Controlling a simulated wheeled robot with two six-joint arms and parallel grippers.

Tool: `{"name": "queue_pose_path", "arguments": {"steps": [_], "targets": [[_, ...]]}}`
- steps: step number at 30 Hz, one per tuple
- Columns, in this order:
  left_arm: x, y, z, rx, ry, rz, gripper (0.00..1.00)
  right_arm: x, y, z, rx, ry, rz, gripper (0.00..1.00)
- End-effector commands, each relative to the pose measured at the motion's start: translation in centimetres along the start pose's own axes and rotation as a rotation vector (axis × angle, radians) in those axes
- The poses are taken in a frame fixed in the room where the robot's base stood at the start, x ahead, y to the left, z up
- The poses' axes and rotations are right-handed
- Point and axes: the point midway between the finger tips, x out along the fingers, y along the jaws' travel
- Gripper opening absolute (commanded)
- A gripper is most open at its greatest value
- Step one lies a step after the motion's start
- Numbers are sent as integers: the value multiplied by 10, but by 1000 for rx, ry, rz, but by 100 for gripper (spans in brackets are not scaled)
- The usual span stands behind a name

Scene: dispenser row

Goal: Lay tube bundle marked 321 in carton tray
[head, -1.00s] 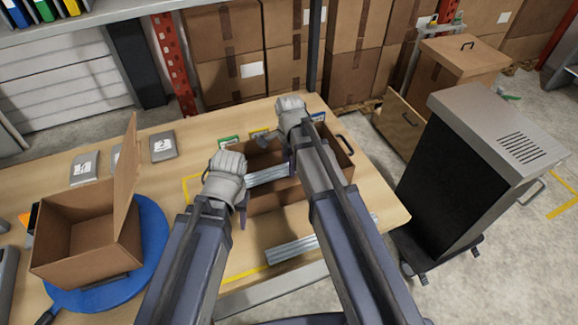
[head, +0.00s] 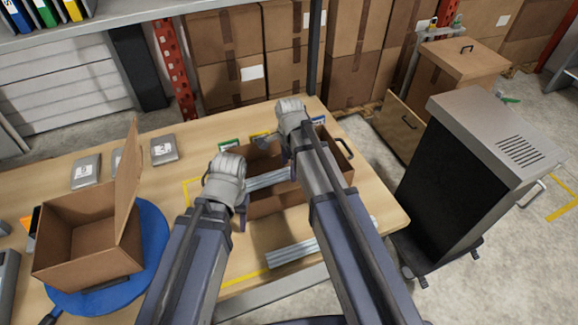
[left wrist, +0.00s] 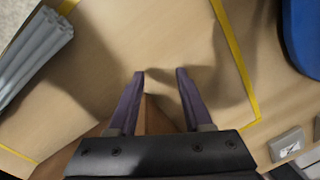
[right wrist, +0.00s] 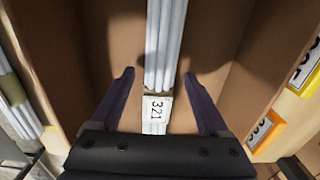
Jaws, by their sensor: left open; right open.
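The tube bundle marked 321 (right wrist: 157,108) is a set of pale grey tubes with a white label. It lies inside a brown open tray (right wrist: 222,100), which also shows in the head view (head: 262,207); the bundle shows there partly (head: 268,179), hidden at its right by my arm. My right gripper (right wrist: 158,78) is open above the tray, its fingers on either side of the bundle and apart from it. My left gripper (left wrist: 160,75) is open and empty over the table beside the tray's corner; its fingers in the head view (head: 240,214) are near the tray's left end.
Another tube bundle (head: 291,252) lies on the table in front of the tray. An open cardboard box (head: 90,235) stands on a blue turntable (head: 153,230) at left. Number cards (head: 229,145) stand behind the tray. A grey cabinet (head: 455,180) stands right of the table.

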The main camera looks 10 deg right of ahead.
Motion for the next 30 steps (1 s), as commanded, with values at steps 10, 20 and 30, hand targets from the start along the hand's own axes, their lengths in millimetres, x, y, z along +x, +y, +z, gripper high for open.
{"name": "queue_pose_path", "arguments": {"steps": [10,20,30], "targets": [[-52,-5,3,0,0,0,50,-52,0,0,0,0,0,79],[-101,-10,6,1,0,0,50,-102,0,0,0,0,0,79],[-114,-11,7,2,0,0,50,-114,0,0,-3,0,0,79]]}}
